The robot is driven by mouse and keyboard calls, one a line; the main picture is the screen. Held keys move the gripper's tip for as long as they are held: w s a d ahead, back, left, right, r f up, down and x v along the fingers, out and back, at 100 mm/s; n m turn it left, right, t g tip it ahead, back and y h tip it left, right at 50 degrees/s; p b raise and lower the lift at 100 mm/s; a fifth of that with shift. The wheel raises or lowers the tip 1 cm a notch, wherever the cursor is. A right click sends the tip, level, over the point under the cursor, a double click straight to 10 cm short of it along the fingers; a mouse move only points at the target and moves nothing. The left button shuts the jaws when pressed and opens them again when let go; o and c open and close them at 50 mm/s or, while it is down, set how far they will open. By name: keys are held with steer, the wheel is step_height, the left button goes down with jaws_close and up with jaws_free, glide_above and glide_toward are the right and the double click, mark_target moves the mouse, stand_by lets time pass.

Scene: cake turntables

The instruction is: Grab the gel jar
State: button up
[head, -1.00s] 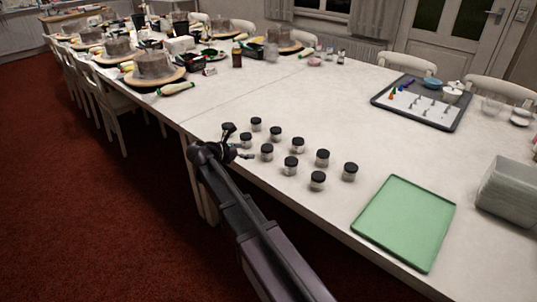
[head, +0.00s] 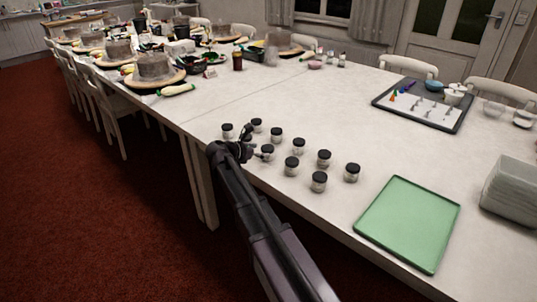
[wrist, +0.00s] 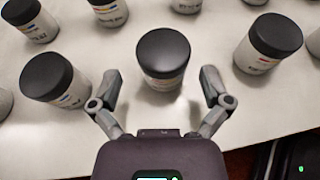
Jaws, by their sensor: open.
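Several small jars with black lids and pale labelled bodies stand in rows on the white table; the labels are too blurred to tell which is the gel jar. In the wrist view, one jar (wrist: 163,58) stands upright just ahead of my gripper (wrist: 161,80), with the open fingers to its left and right and no clear contact. My gripper is empty. In the head view, my gripper (head: 247,151) is low at the table's near edge among the left jars and hides part of them. A jar (head: 228,131) shows just left of it.
Neighbouring jars stand close on the left (wrist: 55,78) and right (wrist: 268,45) of the fingers. A green tray (head: 408,222) lies right of the jars. A dark-rimmed tray (head: 462,122) with small items is farther back. The table's middle is clear.

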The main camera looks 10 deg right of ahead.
mark_target(271, 151)
steer(key=shift+b+x, duration=0.85)
steer(key=shift+x, duration=1.65)
steer(key=shift+s+d, duration=0.1)
steer(key=shift+s, duration=0.05)
steer(key=c, duration=1.1)
